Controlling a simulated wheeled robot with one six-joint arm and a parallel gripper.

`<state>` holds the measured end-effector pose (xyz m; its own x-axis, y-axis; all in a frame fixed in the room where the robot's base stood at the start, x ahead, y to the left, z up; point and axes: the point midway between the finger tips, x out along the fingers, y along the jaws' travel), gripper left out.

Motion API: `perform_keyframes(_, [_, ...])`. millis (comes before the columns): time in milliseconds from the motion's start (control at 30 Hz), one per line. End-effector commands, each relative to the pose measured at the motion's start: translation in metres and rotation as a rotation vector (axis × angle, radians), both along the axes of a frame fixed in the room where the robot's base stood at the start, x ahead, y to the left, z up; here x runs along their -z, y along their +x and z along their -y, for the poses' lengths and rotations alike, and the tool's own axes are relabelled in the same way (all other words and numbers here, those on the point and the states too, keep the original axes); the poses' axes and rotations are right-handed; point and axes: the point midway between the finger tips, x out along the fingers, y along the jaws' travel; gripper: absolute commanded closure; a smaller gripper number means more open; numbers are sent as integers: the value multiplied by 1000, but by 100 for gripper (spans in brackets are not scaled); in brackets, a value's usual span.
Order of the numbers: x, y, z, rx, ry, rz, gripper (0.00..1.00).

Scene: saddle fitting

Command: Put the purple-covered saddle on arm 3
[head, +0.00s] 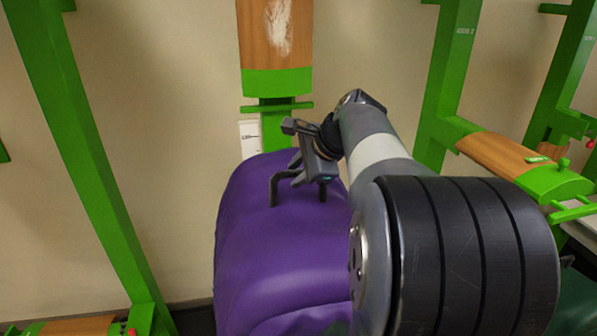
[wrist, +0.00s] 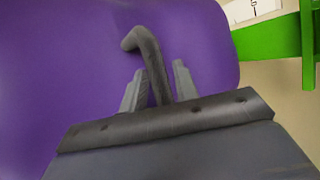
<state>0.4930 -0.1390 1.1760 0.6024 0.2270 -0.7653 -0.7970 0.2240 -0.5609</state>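The purple-covered saddle (head: 285,255) fills the lower middle of the head view and much of the wrist view (wrist: 60,60). A dark bent handle (head: 275,190) stands on its top. My gripper (head: 308,175) is at this handle. In the wrist view its two grey fingers (wrist: 158,88) lie either side of the handle (wrist: 153,62), with thin purple gaps showing; firm contact cannot be seen. What is under the saddle is hidden. I cannot read which support is arm 3.
A wood-topped green support (head: 276,85) is on the wall straight behind the saddle. Another wood-topped support (head: 500,155) projects at right from a green post (head: 450,70). A green post (head: 80,140) stands at left. A white tag (head: 250,138) hangs behind the saddle.

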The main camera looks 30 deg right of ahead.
Motion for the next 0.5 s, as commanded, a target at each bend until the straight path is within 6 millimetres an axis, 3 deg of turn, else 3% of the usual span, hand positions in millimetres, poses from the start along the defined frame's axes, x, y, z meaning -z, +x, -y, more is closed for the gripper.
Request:
perform_keyframes(167, [1, 0, 0, 0, 1, -3, 57])
perform_keyframes(500, [-3, -5, 2, 1, 1, -7, 57])
